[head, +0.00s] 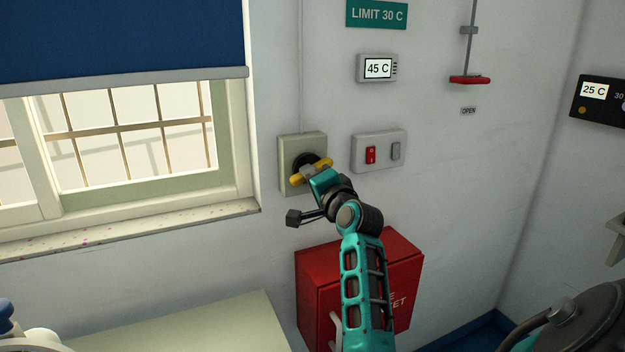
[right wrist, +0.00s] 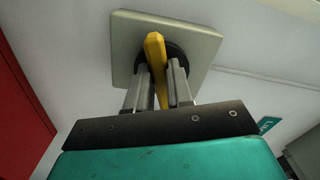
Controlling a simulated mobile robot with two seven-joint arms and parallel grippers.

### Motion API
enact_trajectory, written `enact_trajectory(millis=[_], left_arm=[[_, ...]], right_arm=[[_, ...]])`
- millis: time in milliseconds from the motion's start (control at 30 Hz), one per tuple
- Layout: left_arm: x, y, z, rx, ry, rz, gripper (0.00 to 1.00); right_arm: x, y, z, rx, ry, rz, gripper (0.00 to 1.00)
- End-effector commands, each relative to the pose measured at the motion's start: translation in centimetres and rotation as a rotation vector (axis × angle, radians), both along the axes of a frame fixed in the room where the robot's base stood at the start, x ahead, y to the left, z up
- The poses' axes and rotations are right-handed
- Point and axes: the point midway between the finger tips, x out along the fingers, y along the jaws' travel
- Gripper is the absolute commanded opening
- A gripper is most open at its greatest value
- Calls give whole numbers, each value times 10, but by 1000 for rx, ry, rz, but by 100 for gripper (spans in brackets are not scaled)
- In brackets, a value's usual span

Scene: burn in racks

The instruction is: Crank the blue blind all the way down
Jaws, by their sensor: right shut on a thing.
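The blue blind (head: 120,38) hangs over the upper part of the window at the left of the head view. Its grey bottom bar (head: 125,81) is well above the sill, and the lower window is uncovered. The yellow crank handle (head: 323,164) sits on a black hub on a pale wall box (head: 289,152) right of the window. My right gripper (head: 309,170) is at the handle. In the right wrist view, its two grey fingers are shut on the yellow handle (right wrist: 155,50), in front of the wall box (right wrist: 200,45). My left gripper is not in view.
A switch plate (head: 378,152) with a red and a grey switch is close right of the crank. A display (head: 380,68) reads 45 C above it. A pale surface (head: 190,325) lies below the window.

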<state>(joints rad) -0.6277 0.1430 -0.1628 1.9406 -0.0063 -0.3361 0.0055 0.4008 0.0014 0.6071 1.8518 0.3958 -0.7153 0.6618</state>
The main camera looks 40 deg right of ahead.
Motion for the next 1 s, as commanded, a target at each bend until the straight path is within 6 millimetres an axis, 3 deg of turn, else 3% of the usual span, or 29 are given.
enact_trajectory(millis=[600, 1000], left_arm=[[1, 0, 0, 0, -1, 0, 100], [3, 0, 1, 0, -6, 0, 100]], right_arm=[[1, 1, 6, 550, -174, 2, 0], [0, 0, 9, 774, -244, 2, 0]])
